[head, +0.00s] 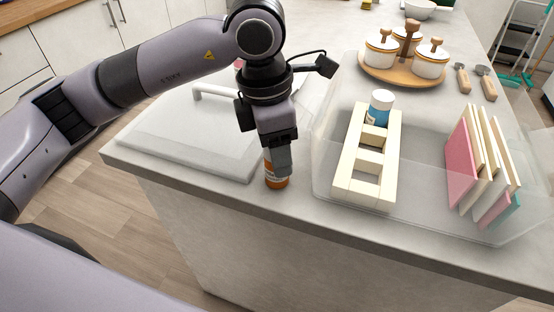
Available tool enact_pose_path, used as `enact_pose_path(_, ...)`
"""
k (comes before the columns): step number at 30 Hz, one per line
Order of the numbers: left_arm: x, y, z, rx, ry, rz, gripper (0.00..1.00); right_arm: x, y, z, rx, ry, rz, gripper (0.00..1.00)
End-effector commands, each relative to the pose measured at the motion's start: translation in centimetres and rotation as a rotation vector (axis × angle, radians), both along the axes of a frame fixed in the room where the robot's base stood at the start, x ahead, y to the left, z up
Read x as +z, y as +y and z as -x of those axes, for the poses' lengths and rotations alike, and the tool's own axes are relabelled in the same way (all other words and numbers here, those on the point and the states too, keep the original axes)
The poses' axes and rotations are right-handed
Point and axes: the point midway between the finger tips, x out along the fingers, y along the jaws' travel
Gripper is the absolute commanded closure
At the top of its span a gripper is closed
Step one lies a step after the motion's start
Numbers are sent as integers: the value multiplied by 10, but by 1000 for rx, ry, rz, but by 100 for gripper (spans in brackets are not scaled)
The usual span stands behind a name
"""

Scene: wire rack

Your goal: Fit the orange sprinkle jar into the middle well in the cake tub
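The orange sprinkle jar (275,184), with a pale label, is upright near the counter's front edge, left of the tub. My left gripper (279,164) points down with its fingers closed around the jar, hiding most of its upper part. I cannot tell whether the jar's base touches the counter. The clear cake tub (424,215) stands to the right. Inside it is a cream frame (346,167) with three wells in a row. A blue jar with a white lid (379,108) is in the far well. The middle well (370,159) and the near well are empty. My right gripper is out of view.
Several pink, cream and teal slabs (462,170) stand at the tub's right side. A translucent lid with a handle (190,135) lies left of my gripper. Behind the tub, a round wooden tray (391,76) holds white lidded pots. Two wooden-handled tools (488,88) lie at back right.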

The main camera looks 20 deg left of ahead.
Motion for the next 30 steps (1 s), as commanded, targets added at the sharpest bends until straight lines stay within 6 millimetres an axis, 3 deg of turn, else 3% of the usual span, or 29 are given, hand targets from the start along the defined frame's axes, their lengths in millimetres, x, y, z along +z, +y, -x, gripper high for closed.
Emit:
enact_pose_path(1,0,0,0,0,0,0,64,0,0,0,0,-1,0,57)
enact_pose_path(3,0,0,0,0,0,0,86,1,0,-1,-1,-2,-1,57)
enact_pose_path(5,1,0,0,0,-1,1,86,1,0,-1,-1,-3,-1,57)
enact_pose_path(6,1,0,0,1,0,1,91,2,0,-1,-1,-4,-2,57)
enact_pose_path(17,10,0,-1,1,-2,2,91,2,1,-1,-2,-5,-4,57)
enact_pose_path(23,43,0,-1,0,-6,2,91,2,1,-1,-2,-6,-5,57)
enact_pose_path(30,116,-1,-1,1,-8,3,91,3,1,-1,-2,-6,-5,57)
